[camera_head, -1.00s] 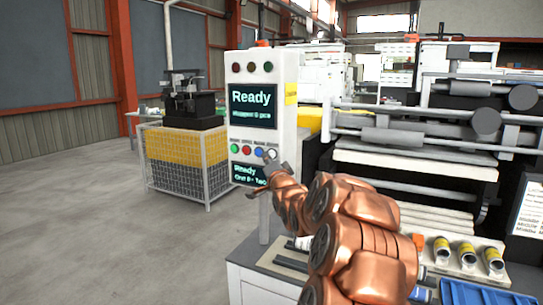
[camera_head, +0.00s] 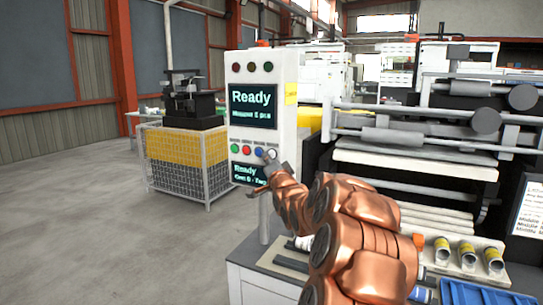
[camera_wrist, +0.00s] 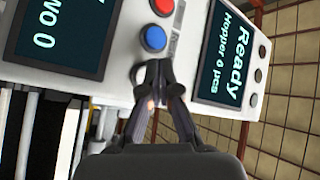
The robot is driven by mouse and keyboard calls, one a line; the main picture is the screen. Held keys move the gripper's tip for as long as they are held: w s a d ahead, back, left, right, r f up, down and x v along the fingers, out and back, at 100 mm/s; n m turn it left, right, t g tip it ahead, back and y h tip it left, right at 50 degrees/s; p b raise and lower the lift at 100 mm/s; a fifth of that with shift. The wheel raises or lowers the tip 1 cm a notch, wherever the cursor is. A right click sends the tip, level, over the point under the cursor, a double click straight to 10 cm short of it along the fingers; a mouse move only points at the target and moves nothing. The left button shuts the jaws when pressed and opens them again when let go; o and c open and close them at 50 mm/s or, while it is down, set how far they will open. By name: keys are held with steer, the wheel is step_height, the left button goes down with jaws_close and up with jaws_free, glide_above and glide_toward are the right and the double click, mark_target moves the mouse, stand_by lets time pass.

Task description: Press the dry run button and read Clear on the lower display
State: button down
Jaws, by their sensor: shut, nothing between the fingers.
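The white control panel (camera_head: 287,100) has an upper display (camera_head: 253,107) reading "Ready" with a smaller line; in the wrist view it (camera_wrist: 226,55) reads "Ready, Hopper 6 pcs". The lower display (camera_head: 246,172) reads "Ready", its second line blurred; its end shows "wo 0" in the wrist view (camera_wrist: 62,30). Between them sit a green button (camera_head: 234,149), red button (camera_head: 246,150), blue button (camera_head: 259,152) and white button (camera_head: 271,154). Labels are too small to read, so I cannot tell which is dry run. My gripper (camera_wrist: 157,72) is shut and empty, its tips at the white button, mostly covering it in the wrist view. Contact is unclear.
Three dark lamps (camera_head: 251,67) top the panel. A wire-mesh crate (camera_head: 190,165) stands behind left. Machinery with rollers (camera_head: 420,135) stands right. A bench (camera_head: 250,277) with a rack of cylindrical parts (camera_head: 467,252) lies below my arm. The floor at left is clear.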

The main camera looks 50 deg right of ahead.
steer(key=shift+w+d, duration=0.1)
steer(key=shift+d, duration=0.2)
steer(key=shift+w+d, duration=0.1)
steer(key=shift+d, duration=0.25)
stand_by(0.8)
steer(key=shift+a, duration=0.15)
steer(key=shift+s+a+b, duration=0.25)
steer(key=shift+a+b, duration=0.15)
steer(key=shift+a, duration=0.2)
steer(key=shift+a, duration=0.1)
steer(key=shift+s+a+b, duration=0.25)
steer(key=shift+a+b, duration=0.35)
steer(key=shift+a, duration=0.15)
steer(key=shift+s+a+b, duration=0.25)
steer(key=shift+a+b, duration=0.3)
steer(key=shift+a, duration=0.25)
steer(key=shift+s+a+b, duration=0.25)
steer(key=shift+a+b, duration=0.35)
steer(key=shift+a, duration=0.15)
